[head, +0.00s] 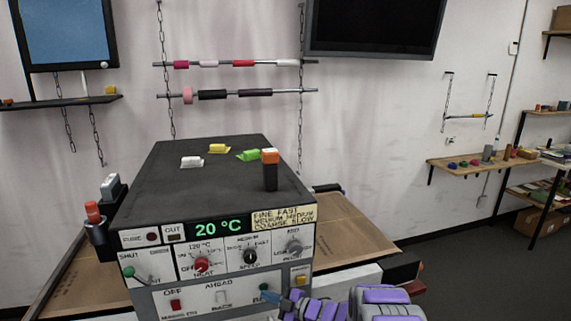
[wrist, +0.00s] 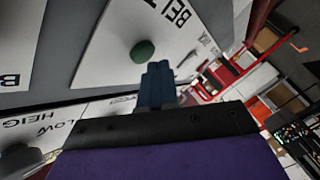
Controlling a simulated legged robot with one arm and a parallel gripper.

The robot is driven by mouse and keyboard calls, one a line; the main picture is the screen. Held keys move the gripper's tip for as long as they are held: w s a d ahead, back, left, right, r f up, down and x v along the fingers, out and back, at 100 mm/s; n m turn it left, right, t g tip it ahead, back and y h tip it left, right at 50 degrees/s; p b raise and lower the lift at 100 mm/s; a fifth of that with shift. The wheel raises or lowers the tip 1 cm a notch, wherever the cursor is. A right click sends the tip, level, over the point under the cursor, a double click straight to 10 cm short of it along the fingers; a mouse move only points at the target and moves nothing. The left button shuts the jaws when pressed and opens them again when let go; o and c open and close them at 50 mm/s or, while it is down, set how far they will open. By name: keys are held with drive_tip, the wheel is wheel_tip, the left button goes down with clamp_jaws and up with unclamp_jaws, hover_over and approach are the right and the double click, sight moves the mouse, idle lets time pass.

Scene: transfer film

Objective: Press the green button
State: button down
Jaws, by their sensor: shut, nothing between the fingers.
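The green button (wrist: 143,51) is a round dark green knob on a white panel in the wrist view, next to a BELT label. In the head view a small green button (head: 264,286) shows low on the front of the grey machine (head: 150,292). My gripper (wrist: 158,66) has its blue fingers shut together and empty, with the tips just below the button in the wrist view. In the head view my gripper (head: 268,296) is beside the button at the machine's lower right front. I cannot tell whether the tips touch it.
A red knob (head: 201,265), a black knob (head: 250,256), a grey knob (head: 294,247) and a red switch (head: 175,304) are on the same front. Cardboard-topped tables (head: 350,230) flank the machine.

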drive_tip(key=s+d+b, duration=0.1)
drive_tip(key=s+b, duration=0.1)
drive_tip(key=s, duration=0.3)
drive_tip(key=shift+s+d, duration=0.35)
drive_tip(key=shift+s, duration=0.05)
